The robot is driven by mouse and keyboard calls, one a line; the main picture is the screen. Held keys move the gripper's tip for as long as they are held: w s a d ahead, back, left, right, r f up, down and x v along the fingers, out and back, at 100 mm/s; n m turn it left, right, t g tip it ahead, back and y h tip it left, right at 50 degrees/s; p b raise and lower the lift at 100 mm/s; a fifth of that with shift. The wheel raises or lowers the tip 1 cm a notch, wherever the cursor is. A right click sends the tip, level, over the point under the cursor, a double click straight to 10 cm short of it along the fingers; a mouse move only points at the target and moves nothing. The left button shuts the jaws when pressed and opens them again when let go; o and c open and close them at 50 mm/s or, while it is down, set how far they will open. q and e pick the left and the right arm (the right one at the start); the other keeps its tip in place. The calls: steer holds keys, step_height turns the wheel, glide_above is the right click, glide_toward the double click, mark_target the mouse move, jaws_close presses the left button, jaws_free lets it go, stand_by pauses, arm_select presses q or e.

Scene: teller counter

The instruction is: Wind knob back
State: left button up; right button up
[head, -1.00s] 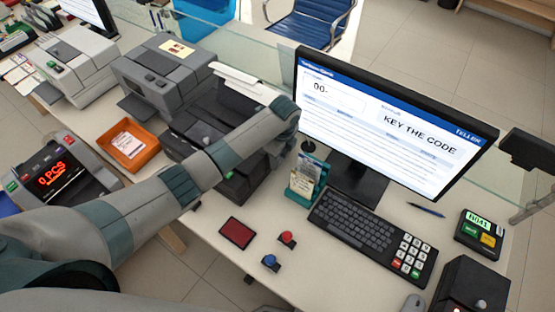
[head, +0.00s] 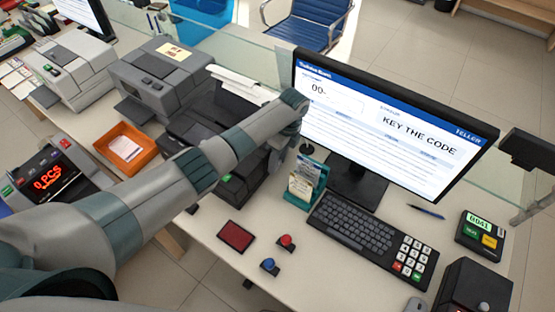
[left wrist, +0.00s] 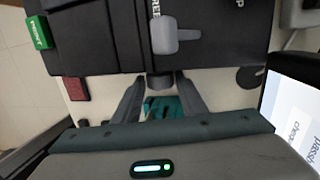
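In the left wrist view, a dark round knob (left wrist: 160,82) sticks out from the edge of a black printer (left wrist: 105,35). My left gripper (left wrist: 161,88) has its two fingers apart, one on each side of the knob. Narrow gaps seem to show beside it, and I cannot make out firm contact. In the head view the printer (head: 195,135) stands left of the monitor, and my left arm crosses in front of it, hiding the knob. My right gripper is not in view.
A teal card holder (head: 305,185) stands close to the printer, before the monitor (head: 385,130). A keyboard (head: 355,225), a red pad (head: 235,236), and a red (head: 286,241) and a blue button (head: 269,265) lie on the counter. An orange tray (head: 127,150) is at left.

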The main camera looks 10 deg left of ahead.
arm_select(q)
steer(key=shift+o, duration=0.9)
steer(key=shift+r, duration=0.1)
steer(key=shift+w+d+r, duration=0.1)
steer(key=shift+w+r, duration=0.05)
steer(key=shift+r, duration=0.3)
step_height(320, 180, up, 16)
steer(key=w+d+b, duration=0.1)
steer(key=w+d, duration=0.1)
steer(key=shift+d+b, duration=0.3)
steer(key=shift+b, duration=0.1)
steer(key=shift+s+a+f, duration=0.1)
